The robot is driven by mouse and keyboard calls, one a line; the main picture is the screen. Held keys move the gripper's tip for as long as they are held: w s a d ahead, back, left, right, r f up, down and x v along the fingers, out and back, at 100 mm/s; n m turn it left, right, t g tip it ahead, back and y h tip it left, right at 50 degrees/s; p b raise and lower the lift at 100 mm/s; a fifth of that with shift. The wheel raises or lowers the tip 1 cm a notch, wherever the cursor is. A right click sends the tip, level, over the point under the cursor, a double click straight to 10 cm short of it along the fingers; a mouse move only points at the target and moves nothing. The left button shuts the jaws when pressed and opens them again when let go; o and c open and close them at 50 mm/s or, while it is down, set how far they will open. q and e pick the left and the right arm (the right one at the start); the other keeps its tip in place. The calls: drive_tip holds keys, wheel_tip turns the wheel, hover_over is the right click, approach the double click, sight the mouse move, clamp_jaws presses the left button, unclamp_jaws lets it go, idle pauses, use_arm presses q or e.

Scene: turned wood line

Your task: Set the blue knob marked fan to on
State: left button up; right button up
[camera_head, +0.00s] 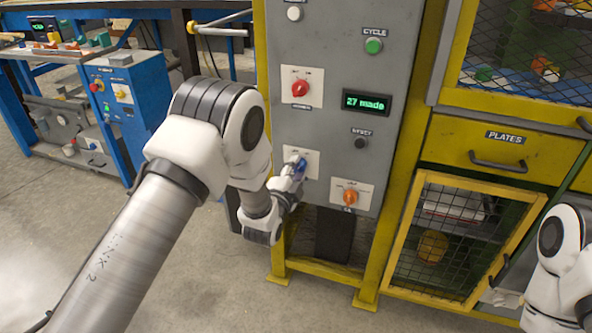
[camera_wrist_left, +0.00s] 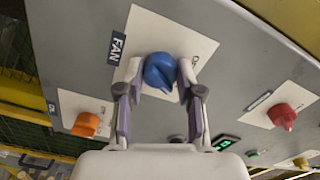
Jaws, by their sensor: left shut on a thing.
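The blue knob (camera_wrist_left: 160,70) sits on a white plate on the grey panel, beside a dark label reading FAN (camera_wrist_left: 117,48). My left gripper (camera_wrist_left: 156,84) has one finger on each side of the knob in the left wrist view and is shut on it. In the head view my left gripper (camera_head: 297,170) is at the low left of the panel (camera_head: 330,120), and the blue knob (camera_head: 301,162) is partly hidden by it. The marks on the knob's plate are too small to read surely. My right gripper is out of view.
On the panel are a red knob (camera_head: 300,88), an orange knob (camera_head: 350,196), a green CYCLE button (camera_head: 373,46), a black button (camera_head: 360,143) and a display reading "27 made" (camera_head: 366,102). A yellow mesh-door cabinet (camera_head: 408,240) stands to the right.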

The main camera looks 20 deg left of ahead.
use_arm(q)
drive_tip(key=o, duration=1.1)
drive_tip(key=shift+o, duration=0.2)
drive_tip(key=s, duration=1.2)
drive_tip(key=shift+a, duration=0.15)
